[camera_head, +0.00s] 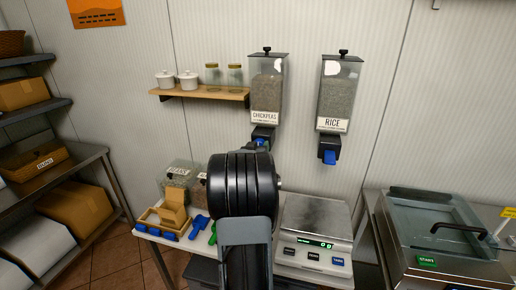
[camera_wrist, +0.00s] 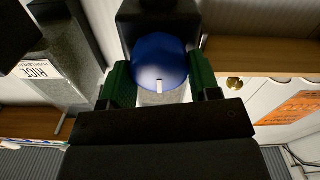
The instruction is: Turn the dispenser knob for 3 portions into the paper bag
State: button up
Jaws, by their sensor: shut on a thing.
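The chickpeas dispenser (camera_head: 266,95) hangs on the wall, a clear hopper with a black spout. Its blue knob (camera_head: 260,142) is partly hidden by my arm. In the wrist view the round blue knob (camera_wrist: 160,58) with a small white mark sits between the green fingers of my gripper (camera_wrist: 160,85), which is shut on it. The white mark is near the knob's lower edge there. In the head view my arm hides the gripper and the area below the spout.
A shelf (camera_head: 205,93) with jars is left of the hopper. A wooden tray (camera_head: 150,216) and bins crowd the counter's left; a steel machine (camera_head: 440,240) stands right.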

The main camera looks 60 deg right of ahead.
jog(key=shift+c, duration=1)
jog(key=shift+f+m+b, duration=0.1)
jog(key=shift+m+b, duration=0.2)
jog(key=shift+b, duration=0.3)
jog(key=m+b, duration=1.6)
jog(key=m, duration=0.1)
jog(key=shift+s, duration=0.2)
